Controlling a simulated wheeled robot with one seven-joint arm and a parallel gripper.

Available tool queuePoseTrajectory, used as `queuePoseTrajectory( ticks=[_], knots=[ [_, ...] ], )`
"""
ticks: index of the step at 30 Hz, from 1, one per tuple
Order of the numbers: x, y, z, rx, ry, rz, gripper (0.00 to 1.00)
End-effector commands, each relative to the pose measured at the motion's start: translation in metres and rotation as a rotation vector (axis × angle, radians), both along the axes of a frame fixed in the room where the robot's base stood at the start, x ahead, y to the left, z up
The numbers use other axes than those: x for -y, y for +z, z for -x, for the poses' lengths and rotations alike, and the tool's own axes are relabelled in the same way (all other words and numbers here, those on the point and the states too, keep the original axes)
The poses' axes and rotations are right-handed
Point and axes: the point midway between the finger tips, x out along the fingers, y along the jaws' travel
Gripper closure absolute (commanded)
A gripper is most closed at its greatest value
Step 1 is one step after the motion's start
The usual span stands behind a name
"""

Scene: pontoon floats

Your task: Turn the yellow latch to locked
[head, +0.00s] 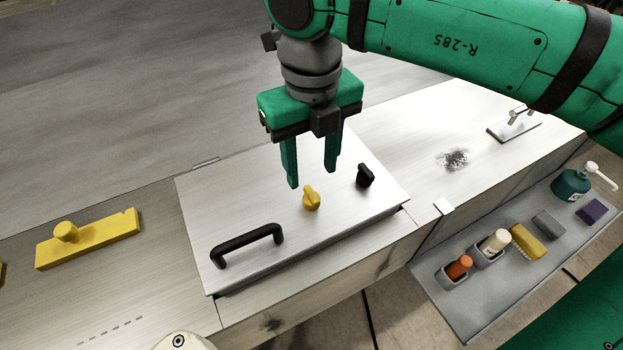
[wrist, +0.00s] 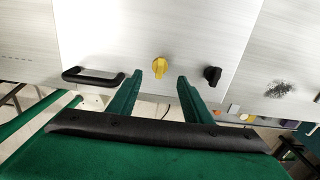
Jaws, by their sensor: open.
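The yellow latch (head: 311,197) is a small knob standing on a pale metal lid (head: 230,205), between a black handle and a black knob. In the wrist view the yellow latch (wrist: 159,68) shows just beyond the fingertips, a little left of the middle of the gap. My gripper (head: 312,178) is open and empty, with its green fingers pointing down above and behind the latch. The fingers also show in the wrist view (wrist: 157,82); they appear apart from the latch. No lock marking can be made out.
A black handle (head: 247,244) stands left of the latch and a black knob (head: 365,175) stands right. A yellow block with a knob (head: 90,238) lies at far left. A grey tray (head: 460,307) at right holds bottles, a brush and blocks. A dark smudge (head: 453,158) marks the deck.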

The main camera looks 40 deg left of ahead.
Motion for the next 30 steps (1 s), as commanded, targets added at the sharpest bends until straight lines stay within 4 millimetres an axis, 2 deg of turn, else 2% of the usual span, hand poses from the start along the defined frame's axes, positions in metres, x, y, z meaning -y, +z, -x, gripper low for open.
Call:
queuePoseTrajectory(
  ticks=[3,9,30],
  knots=[
    [0.0,0.018,0.0,0.001,0.0,0.0,0.55],
    [0.0,0.033,0.0,0.0,0.0,-0.001,0.55],
    [0.0,0.035,0.0,0.0,0.001,0.0,0.55]
  ],
)
